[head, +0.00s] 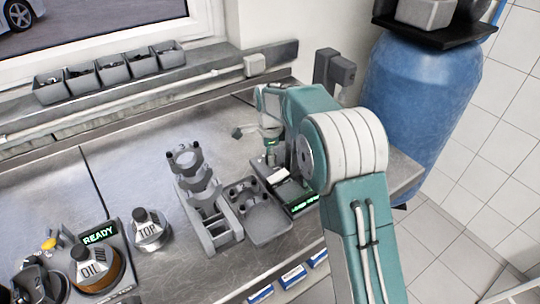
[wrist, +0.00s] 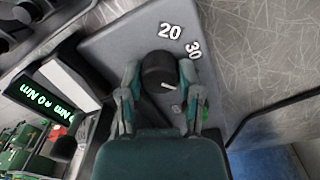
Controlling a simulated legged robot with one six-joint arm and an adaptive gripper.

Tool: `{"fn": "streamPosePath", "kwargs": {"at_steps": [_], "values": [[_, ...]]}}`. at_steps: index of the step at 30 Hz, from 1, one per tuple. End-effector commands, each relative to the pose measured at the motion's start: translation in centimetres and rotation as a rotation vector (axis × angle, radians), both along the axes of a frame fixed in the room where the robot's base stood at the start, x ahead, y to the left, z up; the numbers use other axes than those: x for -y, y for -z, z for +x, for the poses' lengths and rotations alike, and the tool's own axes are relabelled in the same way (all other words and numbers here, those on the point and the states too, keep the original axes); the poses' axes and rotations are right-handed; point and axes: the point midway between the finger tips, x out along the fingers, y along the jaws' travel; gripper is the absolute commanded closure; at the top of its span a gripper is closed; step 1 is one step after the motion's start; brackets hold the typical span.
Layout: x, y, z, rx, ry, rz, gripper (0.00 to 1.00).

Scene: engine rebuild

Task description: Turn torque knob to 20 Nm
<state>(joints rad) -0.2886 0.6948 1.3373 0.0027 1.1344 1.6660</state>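In the wrist view a dark round torque knob (wrist: 158,68) stands on a grey plate (wrist: 112,42). A short white mark shows on the knob's lower right part. White labels "20" (wrist: 171,31) and "30" (wrist: 193,50) lie on the plate above and to the upper right of the knob. My gripper (wrist: 160,76) has one finger on each side of the knob, with narrow gaps that make it look open; contact is hard to judge. A green-lit display (wrist: 45,93) at left shows rotated text with "Nm". In the head view my gripper (head: 270,138) is over the station's far end.
A grey fixture (head: 210,215) and a tray (head: 262,222) stand left of the station. Small bins (head: 115,72) line the back ledge. A blue barrel (head: 415,95) stands right.

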Motion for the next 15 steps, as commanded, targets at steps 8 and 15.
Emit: {"fn": "streamPosePath", "kwargs": {"at_steps": [8, 15], "values": [[-0.06, 0.12, 0.17, 0.003, -0.004, 0.001, 1.00], [-0.08, 0.15, 0.19, 0.005, -0.066, 0.001, 1.00]]}}
